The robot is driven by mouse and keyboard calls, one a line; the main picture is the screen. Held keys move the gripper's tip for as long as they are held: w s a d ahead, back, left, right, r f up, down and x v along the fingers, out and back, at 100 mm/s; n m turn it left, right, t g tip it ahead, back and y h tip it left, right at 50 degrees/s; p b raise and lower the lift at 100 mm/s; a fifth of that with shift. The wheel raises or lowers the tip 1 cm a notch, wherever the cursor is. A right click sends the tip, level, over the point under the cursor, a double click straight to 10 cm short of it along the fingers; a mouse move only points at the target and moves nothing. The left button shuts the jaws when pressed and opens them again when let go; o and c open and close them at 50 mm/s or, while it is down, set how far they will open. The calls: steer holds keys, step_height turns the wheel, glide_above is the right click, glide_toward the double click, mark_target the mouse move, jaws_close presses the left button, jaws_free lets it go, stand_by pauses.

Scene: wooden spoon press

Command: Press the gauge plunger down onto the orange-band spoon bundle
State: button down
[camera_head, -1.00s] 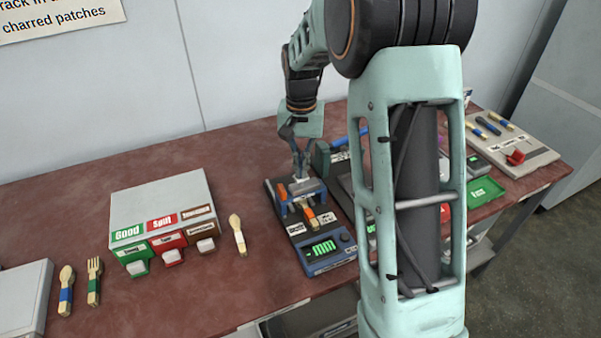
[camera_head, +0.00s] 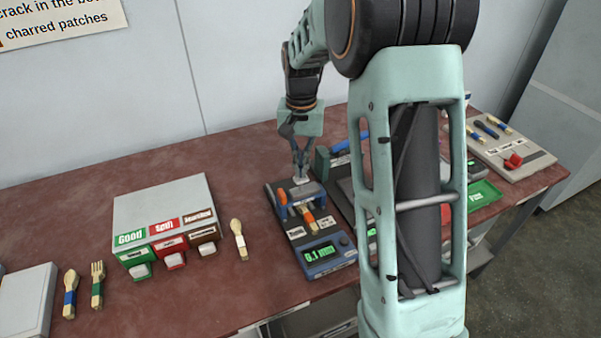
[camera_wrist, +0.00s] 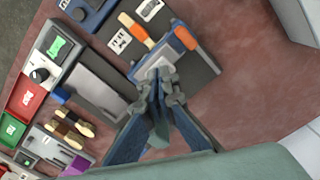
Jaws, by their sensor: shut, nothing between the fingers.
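The gauge (camera_head: 324,251) is a dark blue-grey device with a lit green display that appears to read 0.1. A blue press frame with a grey plunger (camera_head: 301,182) stands at its far end. The orange-band spoon bundle (camera_head: 307,215) lies under the frame, its near end sticking out; the bundle (camera_wrist: 137,31) also shows in the wrist view. My gripper (camera_head: 300,172) is shut and empty, pointing down at the plunger top. In the wrist view its fingertips (camera_wrist: 160,76) are right at the plunger and look to touch it; they hide part of it.
A sorting box (camera_head: 165,212) with green, red and brown fronts stands left of the gauge, a loose spoon (camera_head: 238,238) between them. A blue-band spoon (camera_head: 70,292) and a fork (camera_head: 97,284) lie farther left. A board with a red knob (camera_head: 513,160) is at far right.

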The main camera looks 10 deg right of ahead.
steer(key=shift+r+p, duration=1.55)
steer(key=shift+r, duration=0.75)
